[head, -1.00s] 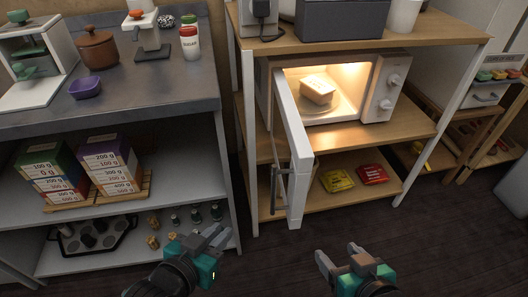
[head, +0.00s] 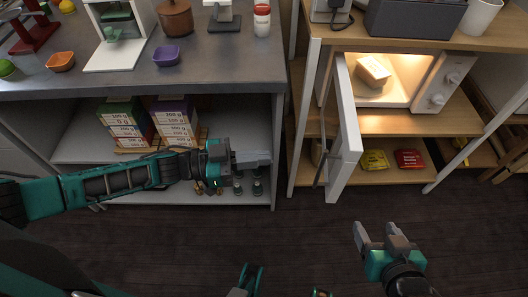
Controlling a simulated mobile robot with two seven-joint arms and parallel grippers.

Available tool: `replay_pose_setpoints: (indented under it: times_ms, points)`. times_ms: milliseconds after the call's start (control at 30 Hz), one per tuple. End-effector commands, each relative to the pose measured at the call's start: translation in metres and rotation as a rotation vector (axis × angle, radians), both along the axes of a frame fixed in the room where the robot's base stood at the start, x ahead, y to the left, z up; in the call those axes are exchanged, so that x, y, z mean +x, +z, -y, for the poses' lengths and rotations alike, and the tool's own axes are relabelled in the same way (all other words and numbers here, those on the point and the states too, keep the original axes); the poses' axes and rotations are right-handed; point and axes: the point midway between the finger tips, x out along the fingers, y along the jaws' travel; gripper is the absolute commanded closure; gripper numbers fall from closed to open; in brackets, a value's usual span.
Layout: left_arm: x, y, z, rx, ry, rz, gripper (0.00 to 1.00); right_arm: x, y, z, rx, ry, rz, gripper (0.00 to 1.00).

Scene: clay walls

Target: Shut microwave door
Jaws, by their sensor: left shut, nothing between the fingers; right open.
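The microwave (head: 437,87) stands on the middle shelf of the wooden rack with its light on. Its white door (head: 346,134) is swung wide open toward me, hinged at the left, with a dark handle (head: 325,148) on its left side. A pale block-like item (head: 372,71) sits inside. My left gripper (head: 268,158) is shut and empty, left of the door and apart from it, in front of the grey shelf. My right gripper (head: 378,231) is open and empty, below and right of the door, above the floor.
The grey counter (head: 225,66) and its shelves are at the left, with boxes (head: 175,122) and small bottles below. Yellow (head: 374,160) and red (head: 409,159) packets lie on the rack's lower shelf. A white rack post (head: 305,112) stands left of the door. The dark floor in front is clear.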

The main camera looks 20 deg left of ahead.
Motion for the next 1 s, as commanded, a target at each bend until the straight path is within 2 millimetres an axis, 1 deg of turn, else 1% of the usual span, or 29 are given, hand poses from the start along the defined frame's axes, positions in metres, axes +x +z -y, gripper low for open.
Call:
replay_pose_setpoints:
  times_ms: [33,100,300,400,500,700,1000]
  points:
    - [0.005,0.000,0.011,-0.005,-0.002,0.004,1.00,0.000,-0.002,0.000,0.000,0.000,0.000,0.34]
    - [0.011,0.001,0.026,-0.004,-0.002,0.005,1.00,0.000,-0.003,0.000,0.000,0.000,-0.001,0.34]
    - [0.029,0.000,0.064,-0.003,0.000,0.005,1.00,0.000,-0.008,0.000,0.001,-0.001,-0.001,0.34]
    - [0.036,0.000,0.081,-0.003,0.000,0.003,1.00,0.000,-0.010,-0.001,0.004,-0.003,-0.002,0.34]
    - [0.041,0.000,0.092,-0.002,0.001,0.003,1.00,0.000,-0.012,-0.001,0.006,-0.004,-0.002,0.34]
    - [0.046,0.000,0.103,0.000,0.001,0.002,1.00,0.000,-0.013,-0.002,0.009,-0.005,-0.002,0.34]
    - [0.047,0.000,0.104,0.000,0.001,0.001,1.00,0.000,-0.012,-0.002,0.009,-0.005,-0.001,0.34]
